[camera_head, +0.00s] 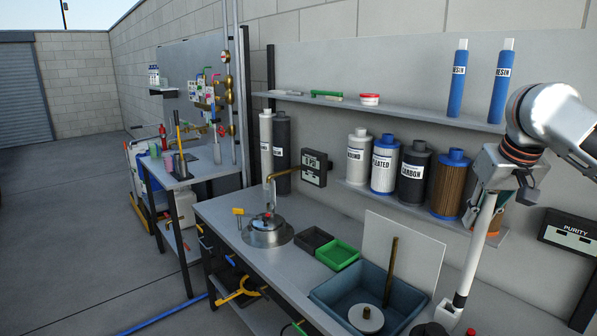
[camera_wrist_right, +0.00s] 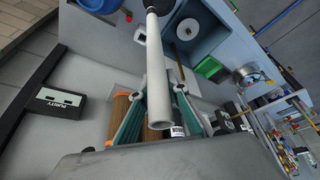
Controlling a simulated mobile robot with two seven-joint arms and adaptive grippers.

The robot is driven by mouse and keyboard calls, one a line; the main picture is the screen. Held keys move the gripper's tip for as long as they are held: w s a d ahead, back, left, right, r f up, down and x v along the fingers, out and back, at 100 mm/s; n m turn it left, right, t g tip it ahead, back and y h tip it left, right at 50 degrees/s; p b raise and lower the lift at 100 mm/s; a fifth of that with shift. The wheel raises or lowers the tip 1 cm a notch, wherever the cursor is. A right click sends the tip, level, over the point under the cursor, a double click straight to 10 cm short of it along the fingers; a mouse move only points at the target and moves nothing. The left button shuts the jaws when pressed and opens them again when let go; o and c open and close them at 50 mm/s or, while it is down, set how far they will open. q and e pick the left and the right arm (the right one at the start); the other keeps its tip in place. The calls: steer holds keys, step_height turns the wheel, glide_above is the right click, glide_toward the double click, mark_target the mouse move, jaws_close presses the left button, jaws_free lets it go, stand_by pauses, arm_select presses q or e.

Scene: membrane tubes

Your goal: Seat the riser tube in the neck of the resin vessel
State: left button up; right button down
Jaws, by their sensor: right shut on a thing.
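The riser tube (camera_head: 480,243) is a long white pipe. It hangs from my right gripper (camera_head: 495,184) and leans slightly, its lower end to the left. The right gripper is shut on its upper part. In the right wrist view, the fingers (camera_wrist_right: 160,87) close around the tube (camera_wrist_right: 158,60), its open upper end facing the camera. The lower end meets a pale piece with a dark part (camera_head: 430,328) at the bottom edge, perhaps the resin vessel's top. Most of that is cut off, and I cannot tell whether the tube is in a neck. My left gripper is out of view.
A blue-grey basin (camera_head: 327,298) with an upright brown rod (camera_head: 390,270) and pale disc (camera_head: 366,319) stands left of the tube. A green tray (camera_head: 338,254) lies beyond it. Shelves of filter cartridges (camera_head: 384,165) line the wall behind. A purity display (camera_head: 570,237) is at right.

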steer(key=s+a+f, duration=0.6)
steer(key=s+f, duration=0.1)
steer(key=f, duration=0.3)
steer(key=s+a+f+n, duration=0.1)
steer(key=s+a+f, duration=0.5)
steer(key=f, duration=0.4)
steer(key=shift+s+a, duration=0.4)
steer(key=shift+s, duration=0.45)
steer(key=shift+w+d, duration=0.1)
